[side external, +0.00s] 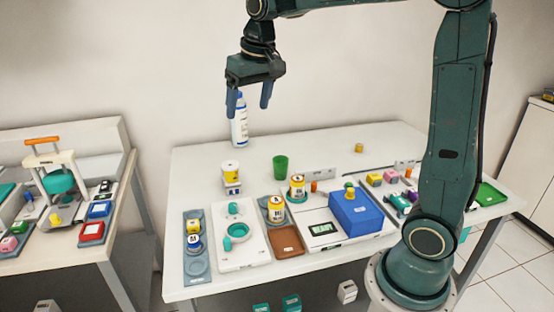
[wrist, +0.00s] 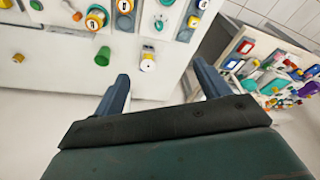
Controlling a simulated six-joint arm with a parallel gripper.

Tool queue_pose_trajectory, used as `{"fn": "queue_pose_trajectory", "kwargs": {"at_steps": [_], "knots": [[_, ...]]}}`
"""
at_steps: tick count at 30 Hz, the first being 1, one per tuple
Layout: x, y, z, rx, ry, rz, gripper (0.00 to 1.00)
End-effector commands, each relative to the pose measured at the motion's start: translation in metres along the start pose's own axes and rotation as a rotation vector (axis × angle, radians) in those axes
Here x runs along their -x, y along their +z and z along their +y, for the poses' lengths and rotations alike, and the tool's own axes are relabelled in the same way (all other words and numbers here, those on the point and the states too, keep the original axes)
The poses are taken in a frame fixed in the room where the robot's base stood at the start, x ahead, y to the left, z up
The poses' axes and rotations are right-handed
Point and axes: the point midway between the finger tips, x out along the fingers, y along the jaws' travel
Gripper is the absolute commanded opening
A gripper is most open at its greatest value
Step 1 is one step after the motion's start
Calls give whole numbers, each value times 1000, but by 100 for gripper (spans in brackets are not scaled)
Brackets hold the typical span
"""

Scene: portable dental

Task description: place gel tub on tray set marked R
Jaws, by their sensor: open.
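My gripper (side external: 249,107) hangs high above the back of the white table, fingers down, open and empty. Its two fingers also show in the wrist view (wrist: 160,92). Several yellow-and-white tubs stand below: one on a small white stand (side external: 230,171), one near the middle (side external: 297,184), one on a grey tray (side external: 275,208), one on the left tray (side external: 193,227). I cannot tell which is the gel tub. The left grey-blue tray (side external: 197,267) has round recesses. The letter R is not legible on any tray.
A white spray bottle (side external: 239,128) stands at the back, behind my gripper in the side view. A green cup (side external: 280,166), a blue box (side external: 355,212), a brown tray (side external: 287,240) and a white board with teal parts (side external: 240,254) crowd the table. The back left is clear.

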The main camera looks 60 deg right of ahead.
Motion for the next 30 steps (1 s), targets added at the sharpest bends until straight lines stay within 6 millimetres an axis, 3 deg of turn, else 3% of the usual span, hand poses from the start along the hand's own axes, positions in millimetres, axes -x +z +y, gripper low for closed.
{"fn": "queue_pose_trajectory", "kwargs": {"at_steps": [6,13,24,30], "knots": [[26,55,-5,66,-17,56,75],[38,114,-6,134,-34,113,75],[31,204,1,238,-62,202,75],[21,233,5,272,-71,232,75]]}}
